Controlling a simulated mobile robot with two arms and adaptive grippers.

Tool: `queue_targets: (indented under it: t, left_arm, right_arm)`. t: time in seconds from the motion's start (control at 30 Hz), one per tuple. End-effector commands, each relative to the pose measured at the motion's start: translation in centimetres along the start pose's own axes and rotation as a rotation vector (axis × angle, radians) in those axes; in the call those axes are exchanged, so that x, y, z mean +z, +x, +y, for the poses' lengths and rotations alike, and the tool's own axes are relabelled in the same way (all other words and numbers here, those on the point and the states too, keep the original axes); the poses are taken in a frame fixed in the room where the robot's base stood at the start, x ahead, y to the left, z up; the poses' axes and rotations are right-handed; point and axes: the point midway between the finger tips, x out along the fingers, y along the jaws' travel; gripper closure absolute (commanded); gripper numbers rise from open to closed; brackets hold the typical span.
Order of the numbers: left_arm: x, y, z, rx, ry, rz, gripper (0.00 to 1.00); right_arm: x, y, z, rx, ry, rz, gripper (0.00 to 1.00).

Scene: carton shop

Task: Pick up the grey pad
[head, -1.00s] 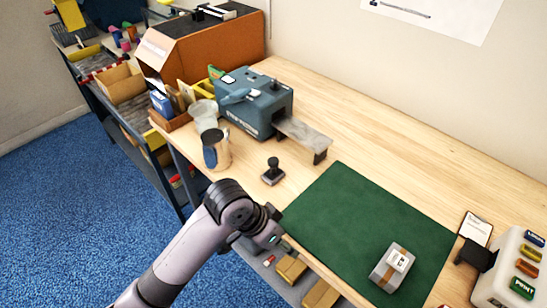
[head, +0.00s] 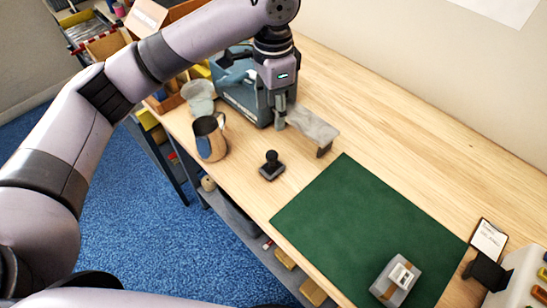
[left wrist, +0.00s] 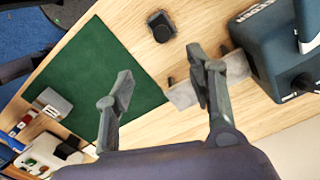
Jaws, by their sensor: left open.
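No flat loose pad shows clearly. The grey thing on the green mat (head: 340,222) is a small block (head: 386,275) with a pale label and an orange-brown stripe; it also shows in the left wrist view (left wrist: 55,102). My left gripper (head: 284,112) points down just beside the slab's machine end. In the left wrist view its fingers (left wrist: 160,75) are spread, with nothing between them and the slab (left wrist: 183,96) beyond. My right gripper is not in view.
A black-handled stamp (head: 271,165) stands between the mat and a metal jug (head: 210,138). A clear cup (head: 198,98) stands behind the jug. The wood along the wall is clear.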

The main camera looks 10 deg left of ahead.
Motion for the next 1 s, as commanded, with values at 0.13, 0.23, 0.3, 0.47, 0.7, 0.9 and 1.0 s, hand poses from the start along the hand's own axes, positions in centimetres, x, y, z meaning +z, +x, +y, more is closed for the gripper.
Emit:
queue_targets:
  t: [0.13,0.23,0.3,0.47,0.7,0.9,1.0]
  left_arm:
    - [0.1,2.4,0.0,0.004,0.000,-0.005,0.50]
    - [0.1,4.6,0.0,0.003,0.000,-0.004,0.50]
    - [0.1,6.2,0.0,0.004,-0.001,-0.004,0.50]
    - [0.1,9.4,0.0,0.003,0.001,-0.003,0.50]
    - [0.0,11.8,0.0,0.001,0.001,0.001,0.50]
    - [0.1,13.7,-0.4,0.001,0.000,-0.002,0.50]
    - [0.1,15.4,-0.5,0.002,0.000,-0.002,0.50]
  right_arm:
    - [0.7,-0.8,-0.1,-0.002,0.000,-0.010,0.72]
    - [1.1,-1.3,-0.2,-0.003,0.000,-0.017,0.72]
    - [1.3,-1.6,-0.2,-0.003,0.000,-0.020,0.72]
    - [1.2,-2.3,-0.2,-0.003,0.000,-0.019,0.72]
    - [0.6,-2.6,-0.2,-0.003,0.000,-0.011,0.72]
    - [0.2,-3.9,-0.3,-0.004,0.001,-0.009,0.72]
    - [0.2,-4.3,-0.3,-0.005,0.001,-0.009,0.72]
